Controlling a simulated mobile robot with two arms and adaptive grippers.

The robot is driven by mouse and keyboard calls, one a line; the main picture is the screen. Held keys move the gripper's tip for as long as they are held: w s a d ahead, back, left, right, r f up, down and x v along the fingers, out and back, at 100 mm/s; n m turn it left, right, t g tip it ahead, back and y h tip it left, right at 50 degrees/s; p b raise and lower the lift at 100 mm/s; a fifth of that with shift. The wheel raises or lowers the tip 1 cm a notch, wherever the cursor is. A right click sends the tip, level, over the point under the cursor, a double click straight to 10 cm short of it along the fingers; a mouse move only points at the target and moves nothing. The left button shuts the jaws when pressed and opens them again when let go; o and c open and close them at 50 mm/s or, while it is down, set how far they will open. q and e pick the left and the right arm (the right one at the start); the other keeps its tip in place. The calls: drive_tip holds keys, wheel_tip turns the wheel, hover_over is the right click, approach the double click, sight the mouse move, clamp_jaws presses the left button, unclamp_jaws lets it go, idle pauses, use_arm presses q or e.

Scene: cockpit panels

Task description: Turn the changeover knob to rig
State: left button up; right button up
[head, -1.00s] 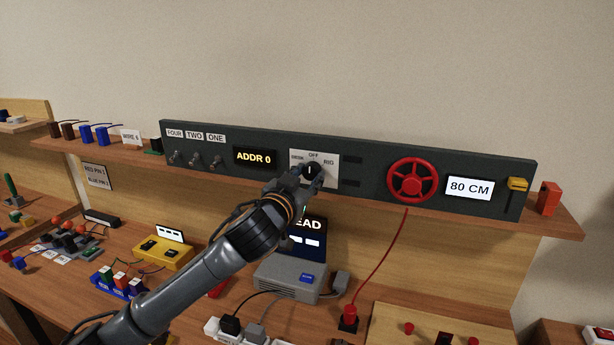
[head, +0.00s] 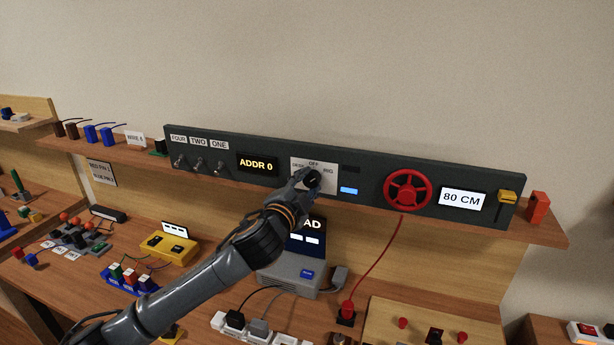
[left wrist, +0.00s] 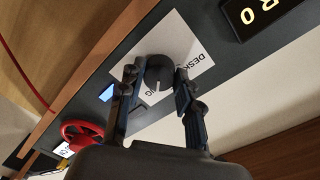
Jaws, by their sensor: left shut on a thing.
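The changeover knob (head: 313,178) is a black round knob on a white plate (head: 328,178) marked DESK, OFF and RIG, in the middle of the dark panel. My left gripper (head: 306,181) is on it and partly hides it in the head view. In the left wrist view the two black fingers of my left gripper (left wrist: 156,78) stand on either side of the knob (left wrist: 158,68), shut on it. The knob's white pointer line points toward the partly hidden RIG label. The lower lamp (head: 349,190) right of the plate is lit blue; the upper one (head: 351,169) is dark. My right gripper is out of view.
The red handwheel (head: 407,192) is right of the knob, then the 80 CM display (head: 461,200) and a yellow lever (head: 508,197). Left are the ADDR 0 display (head: 257,164) and several toggle switches (head: 199,165). A grey device (head: 290,275) stands below on the bench.

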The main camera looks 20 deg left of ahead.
use_arm(q)
drive_tip(key=shift+m+p, duration=0.6)
drive_tip(key=shift+m, duration=0.4)
drive_tip(key=o, duration=1.1)
drive_tip(key=shift+o, duration=0.2)
drive_tip(key=s, duration=1.2)
drive_tip(key=shift+a+r, duration=0.2)
drive_tip(key=shift+a, duration=0.15)
